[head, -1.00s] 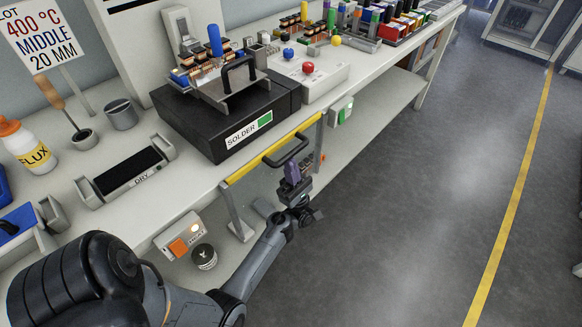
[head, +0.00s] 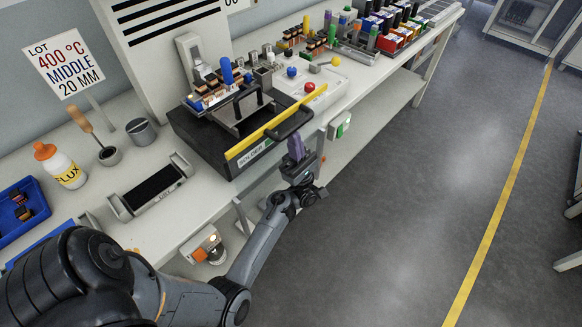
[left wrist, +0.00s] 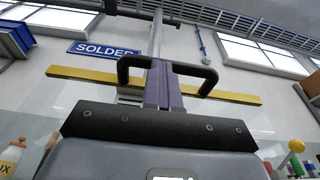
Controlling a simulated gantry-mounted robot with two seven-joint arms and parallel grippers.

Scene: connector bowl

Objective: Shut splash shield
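The splash shield shows as a yellow edge bar (head: 262,132) with a black handle (head: 292,122); its clear panel is hard to make out. In the left wrist view the bar (left wrist: 95,76) and the U-shaped handle (left wrist: 125,72) lie ahead of me. My left gripper (head: 297,148) has its purple fingers together, tips at the handle's crossbar, which runs across them and not between them. They appear to touch it. My right gripper is out of view.
A dryer tray (head: 150,190), flux bottle (head: 60,165) and blue bin (head: 22,208) stand on the bench at left. A control box with red knob (head: 309,87) is right of the pot. The floor at right is open.

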